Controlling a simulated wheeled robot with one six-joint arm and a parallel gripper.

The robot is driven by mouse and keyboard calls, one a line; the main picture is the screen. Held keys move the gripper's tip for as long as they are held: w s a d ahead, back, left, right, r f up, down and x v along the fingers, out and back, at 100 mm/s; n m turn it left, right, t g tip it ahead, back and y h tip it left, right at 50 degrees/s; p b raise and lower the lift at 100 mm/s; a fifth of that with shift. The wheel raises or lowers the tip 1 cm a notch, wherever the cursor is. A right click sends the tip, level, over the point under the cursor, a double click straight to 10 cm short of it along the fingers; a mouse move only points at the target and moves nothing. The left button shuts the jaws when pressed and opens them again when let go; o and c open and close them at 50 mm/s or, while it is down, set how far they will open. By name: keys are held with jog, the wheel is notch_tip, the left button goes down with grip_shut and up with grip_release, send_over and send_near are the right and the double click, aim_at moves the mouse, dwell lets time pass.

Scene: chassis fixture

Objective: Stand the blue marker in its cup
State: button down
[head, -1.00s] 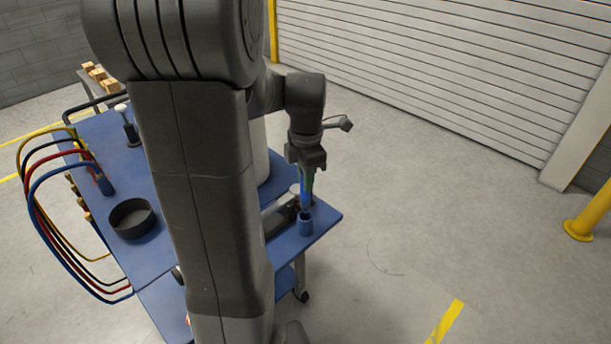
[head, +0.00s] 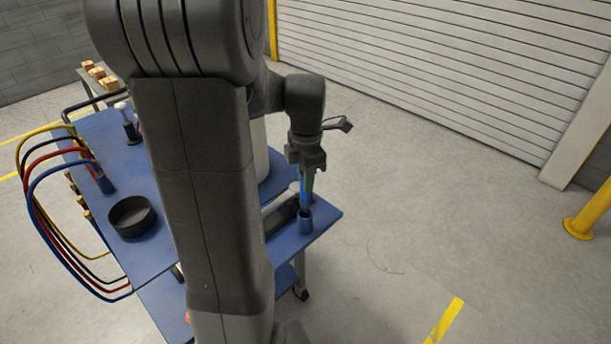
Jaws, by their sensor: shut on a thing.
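The blue marker (head: 305,198) hangs upright below my gripper (head: 307,172), which is shut on its upper part. The blue cup (head: 305,222) stands near the right corner of the blue cart top. The marker's lower end is at the cup's mouth in the head view. I cannot tell whether the tip is inside the cup or just above or behind its rim.
The blue cart top (head: 175,190) is partly hidden behind my arm. A black round bowl (head: 132,216) sits on its left part, with coloured cables (head: 40,200) looping off the left edge. A dark tray-like item (head: 281,218) lies just left of the cup.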

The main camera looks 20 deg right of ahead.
jog(key=shift+f+b, duration=1.75)
jog(key=shift+f, duration=0.95)
jog(key=c, duration=1.2)
grip_release()
jog(key=shift+o, duration=0.2)
jog(key=shift+r, duration=0.15)
notch_tip(320, 180, up, 9)
jog(key=p, duration=0.7)
